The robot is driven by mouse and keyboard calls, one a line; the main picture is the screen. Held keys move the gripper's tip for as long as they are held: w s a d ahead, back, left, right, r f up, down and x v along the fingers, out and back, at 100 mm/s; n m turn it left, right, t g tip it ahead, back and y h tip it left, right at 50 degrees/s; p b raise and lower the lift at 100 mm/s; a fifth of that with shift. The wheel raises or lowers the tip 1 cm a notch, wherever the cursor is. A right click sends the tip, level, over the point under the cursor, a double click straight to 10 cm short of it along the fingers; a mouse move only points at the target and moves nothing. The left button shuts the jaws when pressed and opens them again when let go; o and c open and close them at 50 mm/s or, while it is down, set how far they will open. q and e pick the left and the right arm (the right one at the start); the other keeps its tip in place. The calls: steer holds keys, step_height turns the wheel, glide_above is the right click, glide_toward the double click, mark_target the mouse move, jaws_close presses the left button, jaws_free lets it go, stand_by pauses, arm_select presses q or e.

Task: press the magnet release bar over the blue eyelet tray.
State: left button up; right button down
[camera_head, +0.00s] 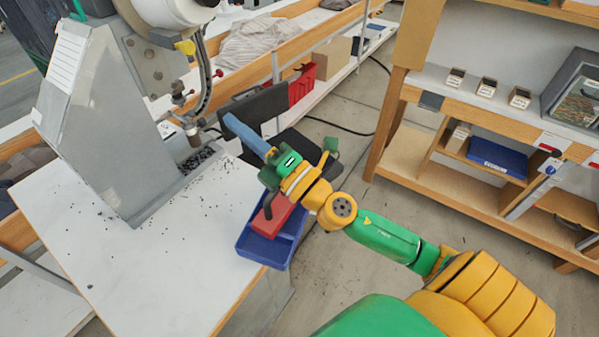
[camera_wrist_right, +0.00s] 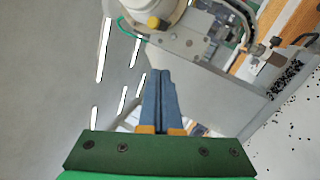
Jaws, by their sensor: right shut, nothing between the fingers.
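The blue eyelet tray (camera_head: 284,250) is at the right edge of the white press table. A red block (camera_head: 270,217) is over the tray's far part; I cannot tell if this is the magnet release bar or how it rests. My right gripper (camera_head: 230,121) reaches across above the tray, its blue fingers pointing up and left toward the press. Its body and wrist partly cover the red block. In the right wrist view the fingers (camera_wrist_right: 158,82) are together with nothing between them. My left gripper is not in view.
The grey eyelet press (camera_head: 105,125) stands on the white table (camera_head: 150,275). Small dark eyelets (camera_head: 200,160) lie piled and scattered by it. A black panel (camera_head: 255,110) is behind my right fingers. A wooden shelf bench (camera_head: 455,185) stands at the right; floor is open between.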

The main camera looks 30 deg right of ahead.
steer(key=a+n+g+y, duration=0.4)
steer(key=n+y, duration=0.2)
steer(key=n, duration=0.4)
step_height(320, 180, down, 7)
steer(key=d+n+g+h, duration=0.25)
steer(key=n+g, duration=0.35)
steer(key=n, duration=0.3)
steer(key=w+d+f+n+h, duration=0.1)
steer(key=d+f+h, duration=0.1)
steer(key=d+h, duration=0.3)
steer(key=w+d+f+n+g+h, duration=0.1)
steer(key=d+h, duration=0.4)
steer(key=d, duration=0.6)
steer(key=shift+d+f, duration=0.4)
steer(key=shift+f, duration=0.05)
step_height(320, 180, down, 8)
steer(key=b, duration=0.6)
steer(key=shift+a+f, duration=0.1)
steer(key=shift+f, duration=0.05)
steer(key=shift+f+b, duration=0.3)
steer(key=shift+b, duration=0.25)
